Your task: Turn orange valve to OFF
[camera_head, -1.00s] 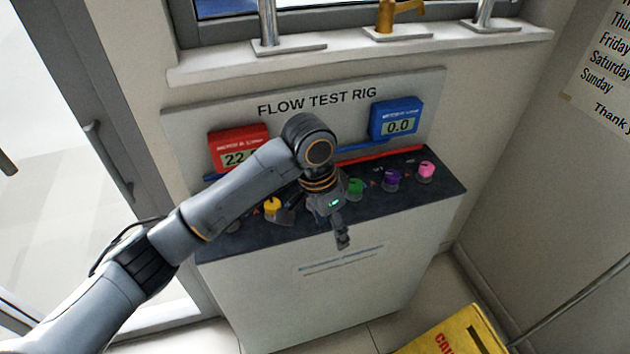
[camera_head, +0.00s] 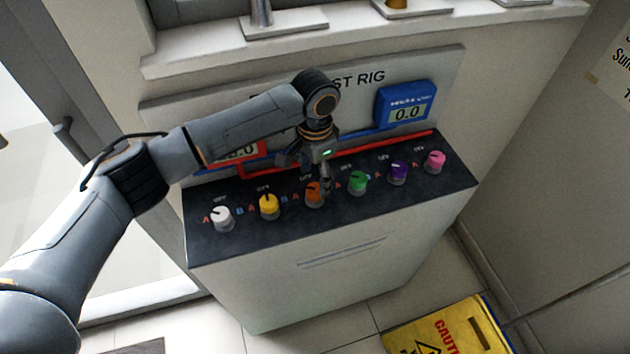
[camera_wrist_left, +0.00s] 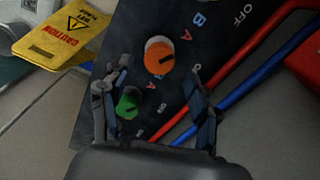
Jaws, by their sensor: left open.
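The orange valve (camera_head: 313,194) is a round knob on the dark top of the test rig (camera_head: 230,240), between the yellow and green knobs. In the left wrist view the orange valve (camera_wrist_left: 159,56) lies just beyond and between my open fingertips, with no visible contact. Its black mark appears to point toward the red A; an OFF label sits to its right, partly beside a finger. My left gripper (camera_wrist_left: 157,72) is open and empty. In the head view the left gripper (camera_head: 308,178) hangs over the orange valve and partly covers it. My right gripper is not in view.
The green knob (camera_head: 357,183) is close to one finger. White (camera_head: 222,218), yellow (camera_head: 269,206), purple (camera_head: 398,172) and pink (camera_head: 435,161) knobs share the row. Red and blue pipes run behind. The blue meter (camera_head: 403,105) reads 0.0; my arm partly hides the red meter (camera_head: 237,153).

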